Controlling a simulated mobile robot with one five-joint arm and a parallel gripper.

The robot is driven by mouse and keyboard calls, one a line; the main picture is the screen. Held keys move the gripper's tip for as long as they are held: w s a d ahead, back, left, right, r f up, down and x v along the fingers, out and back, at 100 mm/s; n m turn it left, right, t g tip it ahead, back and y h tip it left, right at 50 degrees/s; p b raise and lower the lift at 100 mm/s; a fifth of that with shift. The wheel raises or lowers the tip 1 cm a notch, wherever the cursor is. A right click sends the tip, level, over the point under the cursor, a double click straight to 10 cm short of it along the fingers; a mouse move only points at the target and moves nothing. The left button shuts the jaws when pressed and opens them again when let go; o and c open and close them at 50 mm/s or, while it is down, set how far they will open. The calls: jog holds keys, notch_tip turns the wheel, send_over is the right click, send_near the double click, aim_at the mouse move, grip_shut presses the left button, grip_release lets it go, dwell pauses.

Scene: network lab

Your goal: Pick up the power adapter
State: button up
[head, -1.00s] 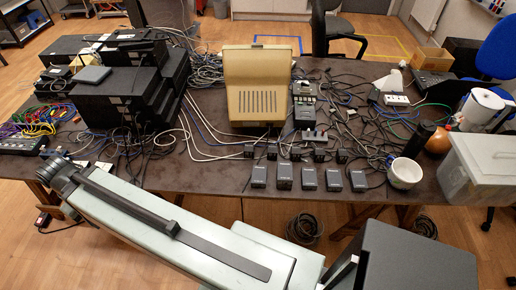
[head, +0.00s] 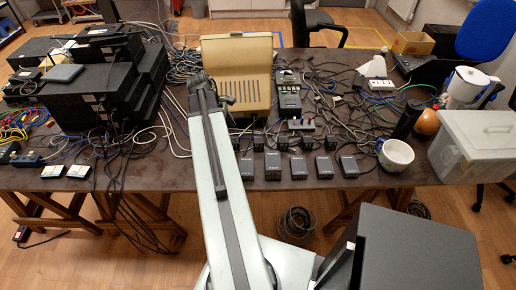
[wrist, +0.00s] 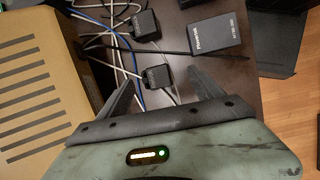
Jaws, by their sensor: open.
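Several black boxes stand on the table: larger ones in a front row (head: 298,167) and smaller blocks with cables (head: 282,143) behind them. I cannot tell which one is the power adapter. My arm reaches over the table before the beige case (head: 252,75); its fingertips do not show clearly in the head view. In the wrist view my gripper (wrist: 163,80) is open and empty. A small black block with a cable (wrist: 157,77) appears between the fingertips, apart from them. Another small block (wrist: 145,25) and a larger labelled box (wrist: 214,35) lie beyond.
Tangled cables cover the table behind the boxes. Stacked black units (head: 105,95) stand at the left. A white mug (head: 396,155) and a translucent bin (head: 475,145) stand at the right. The beige case's slotted side (wrist: 35,85) is close at left in the wrist view.

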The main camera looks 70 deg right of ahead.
send_over(257, 138)
jog(key=w+a, duration=0.1)
jog(key=w, duration=0.1)
jog(key=f+b, duration=0.2)
jog(key=shift+s+f+g+b, duration=0.3)
jog(key=shift+s+f+g, duration=0.05)
jog(key=shift+g, duration=0.05)
jog(key=b+x, duration=0.5)
jog(key=shift+d+f, duration=0.1)
jog(key=shift+f, duration=0.25)
jog(key=shift+r, duration=0.2)
jog(key=c, duration=1.6)
notch_tip(257, 138, up, 10)
jog(key=p, duration=1)
jog(key=shift+r, duration=0.15)
